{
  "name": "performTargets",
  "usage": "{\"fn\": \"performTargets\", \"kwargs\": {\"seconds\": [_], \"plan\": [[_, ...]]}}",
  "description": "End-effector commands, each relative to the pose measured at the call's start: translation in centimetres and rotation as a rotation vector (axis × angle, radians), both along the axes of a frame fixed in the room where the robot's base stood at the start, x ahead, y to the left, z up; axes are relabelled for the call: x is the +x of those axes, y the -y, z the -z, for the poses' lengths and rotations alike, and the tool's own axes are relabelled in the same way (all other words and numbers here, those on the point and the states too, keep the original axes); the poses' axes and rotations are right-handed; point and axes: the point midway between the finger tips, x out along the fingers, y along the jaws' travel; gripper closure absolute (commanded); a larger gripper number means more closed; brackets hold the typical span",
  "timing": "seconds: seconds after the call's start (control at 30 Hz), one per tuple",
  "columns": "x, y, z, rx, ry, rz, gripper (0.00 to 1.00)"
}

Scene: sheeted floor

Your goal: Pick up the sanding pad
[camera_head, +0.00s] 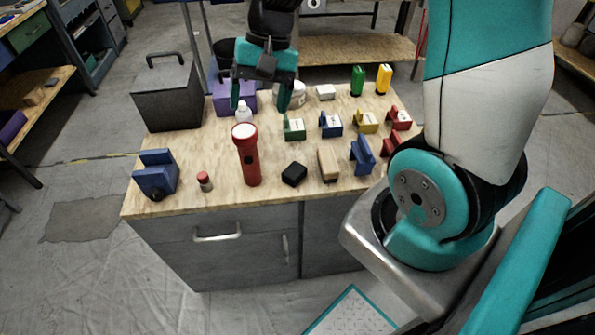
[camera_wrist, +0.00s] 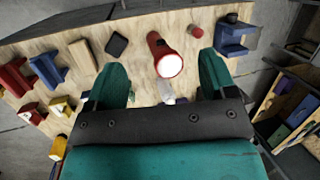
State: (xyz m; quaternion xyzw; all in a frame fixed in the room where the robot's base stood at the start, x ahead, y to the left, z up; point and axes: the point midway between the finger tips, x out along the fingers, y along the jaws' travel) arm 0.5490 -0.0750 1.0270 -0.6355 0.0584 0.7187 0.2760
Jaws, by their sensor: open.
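A small black block (camera_head: 294,173), which looks like the sanding pad, lies on the wooden bench top near its front edge, right of the red flashlight. In the wrist view the black block (camera_wrist: 117,45) lies beyond the left finger, left of the flashlight. My gripper (camera_head: 262,98) is open and empty above the back part of the bench, its fingers pointing down, apart from the block. In the wrist view the gripper (camera_wrist: 162,72) has its two fingers wide apart, with the flashlight head and a white bottle seen between them.
The red flashlight (camera_head: 247,155) stands upright next to the block, and a wooden-handled brush (camera_head: 328,163) is on its right. A white bottle (camera_head: 243,112) and purple box (camera_head: 234,98) are near my gripper. Blue clamps, colored blocks and a dark box (camera_head: 168,97) also stand on the bench.

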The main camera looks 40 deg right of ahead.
Motion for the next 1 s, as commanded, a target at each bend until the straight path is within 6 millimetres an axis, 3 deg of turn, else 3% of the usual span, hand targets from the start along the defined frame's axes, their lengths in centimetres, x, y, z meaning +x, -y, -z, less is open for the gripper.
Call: {"fn": "performTargets", "kwargs": {"seconds": [0.03, 0.1, 0.2, 0.37, 0.47, 0.8, 1.0], "plan": [[1.3, 3.1, 2.1, 0.001, -0.069, 0.159, 0.22], [2.4, 6.7, 4.6, -0.001, -0.149, 0.362, 0.22], [2.9, 11.0, 7.8, 0.0, -0.244, 0.592, 0.22], [2.7, 14.7, 10.9, 0.002, -0.329, 0.796, 0.22], [2.5, 15.1, 12.2, 0.003, -0.348, 0.835, 0.22], [1.9, 12.2, 19.0, 0.002, -0.352, 0.834, 0.22], [1.7, 11.0, 22.0, 0.002, -0.348, 0.834, 0.22]]}}
